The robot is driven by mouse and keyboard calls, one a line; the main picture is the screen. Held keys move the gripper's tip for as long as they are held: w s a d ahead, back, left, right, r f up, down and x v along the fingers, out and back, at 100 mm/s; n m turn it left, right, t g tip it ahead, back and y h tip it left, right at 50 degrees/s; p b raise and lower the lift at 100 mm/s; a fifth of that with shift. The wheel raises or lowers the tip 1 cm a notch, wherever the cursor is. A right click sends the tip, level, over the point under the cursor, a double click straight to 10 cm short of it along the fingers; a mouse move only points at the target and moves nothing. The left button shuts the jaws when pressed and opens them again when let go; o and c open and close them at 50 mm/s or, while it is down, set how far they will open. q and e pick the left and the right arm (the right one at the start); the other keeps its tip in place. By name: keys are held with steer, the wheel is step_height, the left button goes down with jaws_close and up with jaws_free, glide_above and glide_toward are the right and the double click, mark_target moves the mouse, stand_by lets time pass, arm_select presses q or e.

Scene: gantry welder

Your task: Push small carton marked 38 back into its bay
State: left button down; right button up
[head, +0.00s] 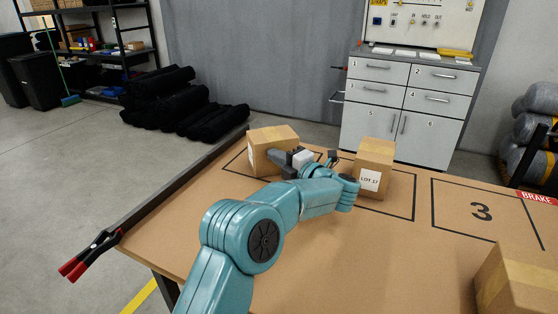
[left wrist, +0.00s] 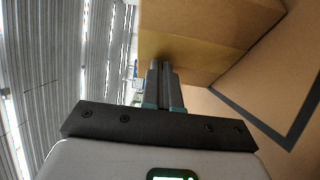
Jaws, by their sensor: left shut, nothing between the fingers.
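A small brown carton (head: 266,138) stands at the table's far left edge, with a white label on its left side too oblique to read. A black bay outline (head: 232,168) shows beside it. My left gripper (head: 277,156) is shut and empty, with its fingertips at the carton's right side. In the left wrist view, the shut fingers (left wrist: 164,70) point at the carton (left wrist: 185,52), touching or very near it. A black outline (left wrist: 258,122) runs on the table at the right there. No number 38 is readable. My right gripper is not in view.
A second carton (head: 376,155) labelled LOT 17 stands just right of my left wrist. Another carton (head: 515,285) is at the lower right.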

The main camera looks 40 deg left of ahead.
arm_select(q)
steer(key=shift+w+a+p, duration=0.65)
steer(key=shift+w+a, duration=0.35)
steer(key=shift+w, duration=0.25)
steer(key=shift+s+f, duration=0.1)
